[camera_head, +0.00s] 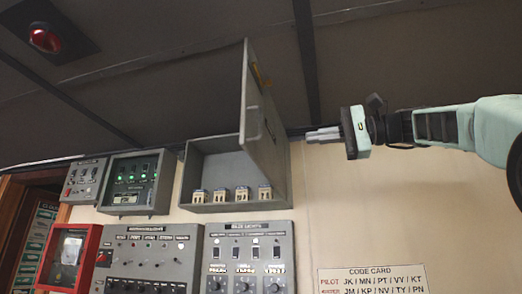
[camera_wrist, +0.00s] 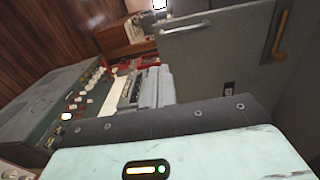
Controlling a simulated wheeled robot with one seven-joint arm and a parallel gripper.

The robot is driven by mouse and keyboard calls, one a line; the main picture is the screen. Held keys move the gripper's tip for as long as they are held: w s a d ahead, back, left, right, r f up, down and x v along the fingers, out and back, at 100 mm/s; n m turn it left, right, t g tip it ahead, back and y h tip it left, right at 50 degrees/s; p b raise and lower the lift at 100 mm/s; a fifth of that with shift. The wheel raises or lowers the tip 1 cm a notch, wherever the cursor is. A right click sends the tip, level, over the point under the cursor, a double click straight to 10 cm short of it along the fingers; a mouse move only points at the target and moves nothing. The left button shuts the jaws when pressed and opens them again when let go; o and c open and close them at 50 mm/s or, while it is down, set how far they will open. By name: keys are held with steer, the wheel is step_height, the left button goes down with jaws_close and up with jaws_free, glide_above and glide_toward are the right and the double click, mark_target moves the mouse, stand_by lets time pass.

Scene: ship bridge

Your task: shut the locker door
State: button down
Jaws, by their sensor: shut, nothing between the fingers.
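The grey locker (camera_head: 208,160) is on the wall, and its door (camera_head: 262,120) stands wide open, swung out from the right side. A pale bar handle (camera_head: 252,124) and an orange fitting (camera_head: 259,76) are on the door. Several small pale blocks (camera_head: 220,193) stand in a row inside the locker. My gripper (camera_head: 312,134) is shut and empty, to the right of the door, its fingers pointing left. A gap shows between fingertips and door. In the wrist view, a grey panel (camera_wrist: 225,50) that looks like the door is close, with an orange fitting (camera_wrist: 281,36); fingertips are not visible there.
Control panels with switches (camera_head: 150,255) and (camera_head: 248,262) sit below the locker. A box with green lights (camera_head: 135,180) and a red cabinet (camera_head: 72,258) are at left. A code card (camera_head: 371,278) is on the bare wall at lower right. The dark ceiling (camera_head: 180,75) is close above.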

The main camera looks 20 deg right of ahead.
steer(key=p, duration=0.4)
glide_toward(249, 146)
steer(key=x, duration=0.5)
steer(key=shift+w+a+r, duration=0.1)
steer(key=shift+a+r, duration=0.05)
steer(key=shift+a, duration=0.05)
steer(key=shift+w+a, duration=0.45)
steer(key=shift+a, duration=0.1)
